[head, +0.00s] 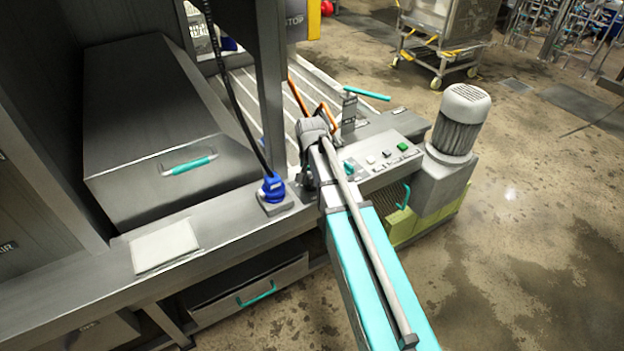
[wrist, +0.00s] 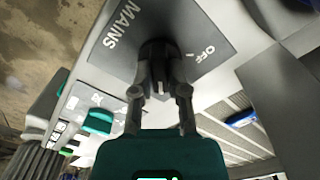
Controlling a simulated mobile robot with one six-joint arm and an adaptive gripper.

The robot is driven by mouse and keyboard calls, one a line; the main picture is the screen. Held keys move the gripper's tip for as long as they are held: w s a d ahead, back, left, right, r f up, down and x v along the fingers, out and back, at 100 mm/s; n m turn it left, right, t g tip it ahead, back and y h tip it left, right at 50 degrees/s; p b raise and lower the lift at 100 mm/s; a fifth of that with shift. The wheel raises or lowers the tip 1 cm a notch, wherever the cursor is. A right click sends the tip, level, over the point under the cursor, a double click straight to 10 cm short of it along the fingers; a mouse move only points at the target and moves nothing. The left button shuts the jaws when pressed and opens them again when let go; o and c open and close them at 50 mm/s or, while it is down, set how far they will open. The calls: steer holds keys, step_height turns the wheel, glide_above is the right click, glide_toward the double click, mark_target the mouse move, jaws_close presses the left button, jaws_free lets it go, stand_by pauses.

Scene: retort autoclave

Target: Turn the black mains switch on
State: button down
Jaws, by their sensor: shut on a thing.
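The black mains switch (wrist: 156,56) is a knob on a dark grey plate (wrist: 118,58) in the wrist view. The plate reads MAINS on the left and OFF on the right, with a short white mark by OFF. My gripper (wrist: 160,92) is shut on the knob, one finger on each side. The fingers partly cover the knob, so I cannot tell exactly which way it points. In the head view my gripper (head: 312,135) is at the far end of the turquoise arm, beside the control panel, and the switch is hidden there.
A control panel (head: 378,163) with a green button (head: 403,146) lies right of my gripper. A grey motor (head: 460,125) stands beyond it. A blue plug (head: 273,188) with a black cable is on the bench to the left. The floor on the right is open.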

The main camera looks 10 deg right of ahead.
steer(key=c, duration=0.6)
jaws_free()
steer(key=shift+c, duration=0.2)
